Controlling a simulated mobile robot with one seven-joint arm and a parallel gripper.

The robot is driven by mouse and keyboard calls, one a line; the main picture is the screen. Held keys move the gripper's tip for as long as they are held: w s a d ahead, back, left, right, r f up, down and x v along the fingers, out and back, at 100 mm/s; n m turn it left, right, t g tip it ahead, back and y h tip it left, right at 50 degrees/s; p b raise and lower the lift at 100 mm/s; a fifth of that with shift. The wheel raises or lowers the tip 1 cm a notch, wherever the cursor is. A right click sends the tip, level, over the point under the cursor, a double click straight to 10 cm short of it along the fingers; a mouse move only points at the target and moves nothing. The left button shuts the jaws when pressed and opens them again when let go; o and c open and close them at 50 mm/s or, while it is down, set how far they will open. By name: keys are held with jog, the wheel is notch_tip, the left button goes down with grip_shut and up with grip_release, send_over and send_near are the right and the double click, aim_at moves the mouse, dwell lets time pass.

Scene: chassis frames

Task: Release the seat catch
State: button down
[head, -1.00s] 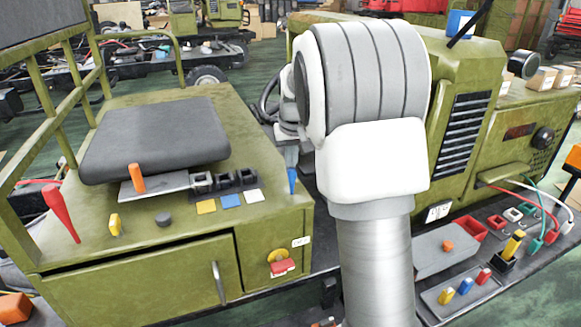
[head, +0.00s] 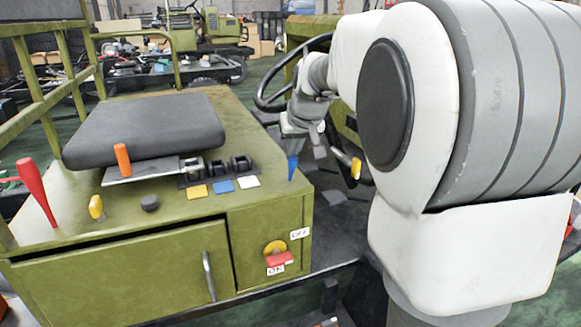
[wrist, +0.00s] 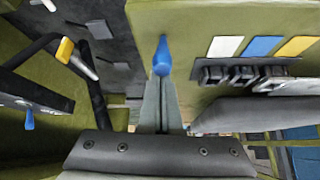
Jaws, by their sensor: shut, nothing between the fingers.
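In the head view a dark grey seat cushion (head: 150,130) lies on a green box (head: 120,245). An orange handle (head: 122,158) stands on a flat metal plate (head: 150,170) at the cushion's front edge. No label shows which part is the seat catch. A blue handle (head: 292,167) stands at the box's right corner; it also shows in the wrist view (wrist: 162,57). My gripper (wrist: 162,95) is shut and empty, its tips pointing at the blue handle. Contact cannot be told. In the head view my gripper (head: 297,144) is just above that handle.
Black clips (head: 215,167) sit right of the plate. A steering wheel (head: 270,95) and yellow-tipped lever (head: 356,168) are beyond my gripper.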

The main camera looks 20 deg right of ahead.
jog(key=shift+s+f+t+b, duration=0.25)
jog(key=shift+s+t+b, duration=0.3)
jog(key=shift+b, duration=1.2)
jog(key=shift+s+f+t+b, duration=0.3)
jog(key=shift+t+b, duration=0.35)
jog(key=shift+b, duration=1.05)
jog(key=shift+s+r+b, duration=0.15)
jog(key=shift+r+b, duration=0.05)
jog(key=shift+b, duration=0.3)
jog(key=shift+s+t, duration=0.1)
jog(key=shift+t, duration=0.2)
jog(key=shift+r, duration=0.15)
jog(key=s+r+p, duration=0.3)
jog(key=s+r, duration=0.1)
jog(key=r, duration=0.4)
jog(key=shift+r, duration=0.25)
